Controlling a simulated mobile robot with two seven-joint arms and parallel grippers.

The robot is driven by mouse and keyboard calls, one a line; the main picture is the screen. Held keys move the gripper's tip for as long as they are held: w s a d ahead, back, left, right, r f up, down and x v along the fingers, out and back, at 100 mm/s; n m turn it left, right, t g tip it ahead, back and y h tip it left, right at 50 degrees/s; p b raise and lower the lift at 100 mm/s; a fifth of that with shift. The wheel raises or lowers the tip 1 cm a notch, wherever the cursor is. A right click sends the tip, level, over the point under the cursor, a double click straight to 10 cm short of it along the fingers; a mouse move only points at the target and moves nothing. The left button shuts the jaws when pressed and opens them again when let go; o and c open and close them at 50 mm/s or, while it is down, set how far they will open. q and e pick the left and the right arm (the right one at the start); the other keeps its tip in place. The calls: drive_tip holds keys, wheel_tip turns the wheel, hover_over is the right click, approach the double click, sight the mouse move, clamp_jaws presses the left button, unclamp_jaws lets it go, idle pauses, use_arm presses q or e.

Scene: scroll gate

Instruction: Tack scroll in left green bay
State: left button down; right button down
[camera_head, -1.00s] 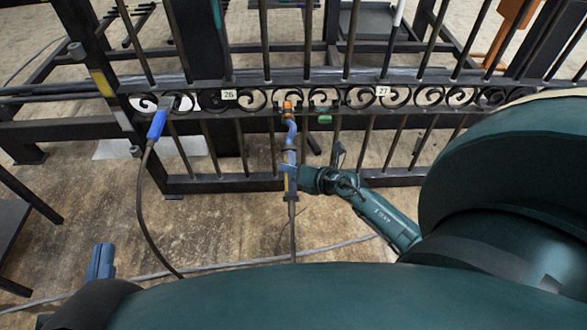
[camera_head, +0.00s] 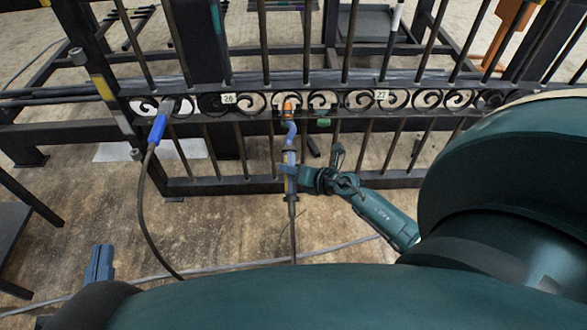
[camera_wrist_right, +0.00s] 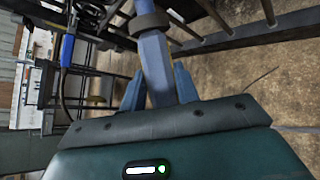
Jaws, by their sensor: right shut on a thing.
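My right gripper (camera_head: 290,178) is shut on the handle of a welding torch (camera_head: 289,160). The torch stands nearly upright, its bent blue neck rising to an orange nozzle (camera_head: 288,108) at the scroll band, just right of tag 26 (camera_head: 228,98). Contact cannot be told. In the right wrist view the torch (camera_wrist_right: 155,65) runs up between the blue fingers (camera_wrist_right: 160,88). A row of dark scrolls (camera_head: 360,100) runs between the gate's rails. A small green piece (camera_head: 323,121) sits under the scrolls, right of the nozzle. My left gripper (camera_head: 100,262) is low at left; its finger gap is unclear.
A blue-handled clamp (camera_head: 157,128) with a cable hangs on the gate's left part. Tag 27 (camera_head: 382,94) is to the right. The torch cable (camera_head: 293,230) drops towards the floor. Upright gate bars (camera_head: 347,45) surround the scroll band. My right arm hides the lower right.

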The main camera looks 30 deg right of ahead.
drive_tip(key=shift+w+d+r, duration=0.1)
drive_tip(key=shift+w+r, duration=0.1)
drive_tip(key=shift+w+d+r, duration=0.15)
drive_tip(key=shift+w+d, duration=0.05)
drive_tip(key=shift+w, duration=0.05)
drive_tip(key=shift+w+d, duration=0.1)
drive_tip(key=shift+w, duration=0.05)
idle(0.4)
drive_tip(key=shift+r+p, duration=0.1)
drive_tip(key=shift+p, duration=0.3)
idle(0.5)
